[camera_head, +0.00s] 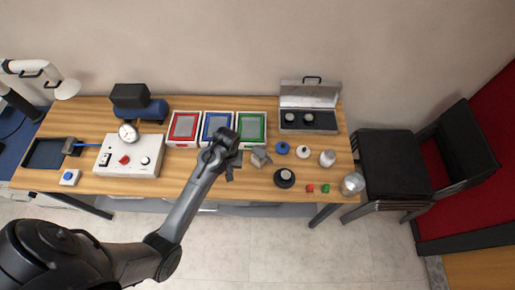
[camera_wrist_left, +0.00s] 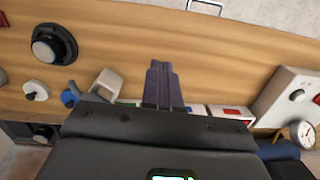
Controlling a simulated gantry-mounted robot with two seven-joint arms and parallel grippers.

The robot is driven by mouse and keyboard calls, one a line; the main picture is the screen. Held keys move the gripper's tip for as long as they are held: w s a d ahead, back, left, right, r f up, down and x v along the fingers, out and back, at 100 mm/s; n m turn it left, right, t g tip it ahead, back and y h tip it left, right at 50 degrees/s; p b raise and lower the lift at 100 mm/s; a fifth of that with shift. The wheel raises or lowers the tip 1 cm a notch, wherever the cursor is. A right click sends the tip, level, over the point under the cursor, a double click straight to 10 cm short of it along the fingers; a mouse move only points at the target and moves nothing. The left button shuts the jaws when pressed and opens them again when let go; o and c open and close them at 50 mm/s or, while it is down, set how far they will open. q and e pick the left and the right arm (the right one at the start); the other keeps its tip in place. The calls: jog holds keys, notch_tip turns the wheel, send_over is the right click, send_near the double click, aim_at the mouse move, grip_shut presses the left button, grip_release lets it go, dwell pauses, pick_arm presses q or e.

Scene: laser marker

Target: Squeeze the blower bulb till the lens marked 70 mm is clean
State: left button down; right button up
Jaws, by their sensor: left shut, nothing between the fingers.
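A small blue rounded object (camera_head: 282,148), which may be the blower bulb, sits on the right half of the table; it is partly hidden in the left wrist view (camera_wrist_left: 70,97). A round lens in a black holder (camera_head: 284,178) stands near the front edge, and also shows in the left wrist view (camera_wrist_left: 52,44). Two more round lenses lie in the open case (camera_head: 309,129) at the back. No 70 mm mark is legible. My left gripper (camera_head: 232,174) is shut and empty above the table, left of these things; its closed fingers show in the left wrist view (camera_wrist_left: 161,72). My right gripper is out of view.
A beige angled block (camera_head: 260,157) stands just right of my left gripper. Red (camera_head: 184,128), blue (camera_head: 216,126) and green (camera_head: 252,127) framed trays lie behind it. A white gauge box (camera_head: 130,155) is at left. Jars and small red and green blocks are at right.

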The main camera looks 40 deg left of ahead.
pick_arm(q)
jog(key=w+r+t, duration=0.1)
jog(key=w+r, duration=0.2)
jog(key=w, duration=0.4)
notch_tip(320, 180, up, 7)
jog(key=t+b, duration=0.1)
jog(key=t, duration=0.1)
send_over(259, 149)
jog(key=s+a, duration=0.1)
jog(key=s, duration=0.2)
jog(key=shift+a+f+n+h, duration=0.1)
jog(key=shift+n+h, duration=0.2)
jog(key=shift+h, duration=0.1)
jog(key=f, duration=0.4)
jog(key=w+f, duration=0.1)
jog(key=f, duration=0.4)
jog(key=w+d+f+p, duration=0.1)
jog(key=f, duration=0.3)
jog(key=shift+w+f, duration=0.15)
jog(key=shift+f, duration=0.25)
